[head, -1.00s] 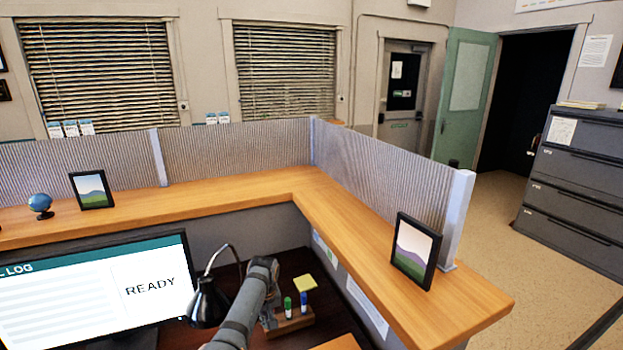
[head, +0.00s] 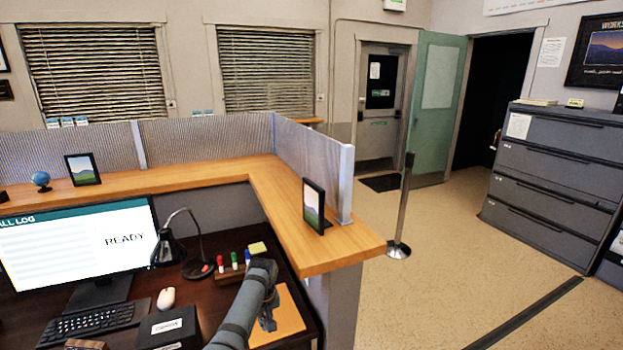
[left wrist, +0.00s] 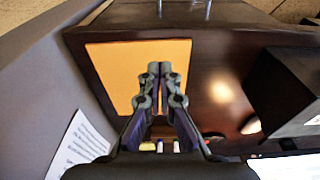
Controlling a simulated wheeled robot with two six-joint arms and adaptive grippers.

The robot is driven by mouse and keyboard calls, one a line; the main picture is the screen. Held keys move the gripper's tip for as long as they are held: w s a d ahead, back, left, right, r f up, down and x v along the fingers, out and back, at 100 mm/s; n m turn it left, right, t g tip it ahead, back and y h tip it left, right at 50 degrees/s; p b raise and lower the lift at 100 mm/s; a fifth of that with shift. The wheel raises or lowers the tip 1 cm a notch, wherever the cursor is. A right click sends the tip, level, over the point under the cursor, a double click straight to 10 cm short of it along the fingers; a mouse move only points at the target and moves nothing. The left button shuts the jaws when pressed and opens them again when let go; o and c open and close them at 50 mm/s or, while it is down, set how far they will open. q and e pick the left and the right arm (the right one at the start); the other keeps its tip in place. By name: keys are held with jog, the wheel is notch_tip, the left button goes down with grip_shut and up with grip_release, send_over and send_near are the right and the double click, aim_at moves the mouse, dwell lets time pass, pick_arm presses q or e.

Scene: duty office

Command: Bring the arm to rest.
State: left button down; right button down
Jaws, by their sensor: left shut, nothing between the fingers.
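My left arm (head: 240,312) reaches in from the bottom of the head view over the dark desk. My left gripper (head: 267,319) hangs low in front of an orange-tan sheet (head: 288,311) at the desk's right end. The left wrist view shows the two fingers (left wrist: 160,72) together with nothing between them, over the same sheet (left wrist: 115,62). Whether the fingertips touch the sheet I cannot tell. My right gripper is not in view.
A marker holder (head: 228,277) with several markers stands just behind my arm. The wooden counter (head: 330,250) edges the desk; open floor (head: 440,260) lies right.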

pick_arm(q)
jog(key=s+a+f+m, duration=0.1)
jog(key=s+a+f, duration=0.2)
jog(key=s+f, duration=1)
jog(key=s+a+f+m, duration=0.1)
jog(key=s+a+f, duration=0.3)
jog(key=s+f, duration=0.95)
jog(key=s+a+f+m, duration=0.1)
jog(key=s+f, duration=0.3)
jog(key=s, duration=0.5)
jog(key=s+a+f+m, duration=0.1)
jog(key=s+a+f, duration=0.3)
jog(key=s, duration=0.6)
jog(key=s+a+f+m, duration=0.1)
jog(key=s+a+f, duration=0.1)
jog(key=s+f, duration=0.4)
jog(key=s, duration=0.4)
jog(key=shift+s+a+f, duration=0.15)
jog(key=shift+a+f, duration=0.05)
jog(key=shift+a, duration=0.15)
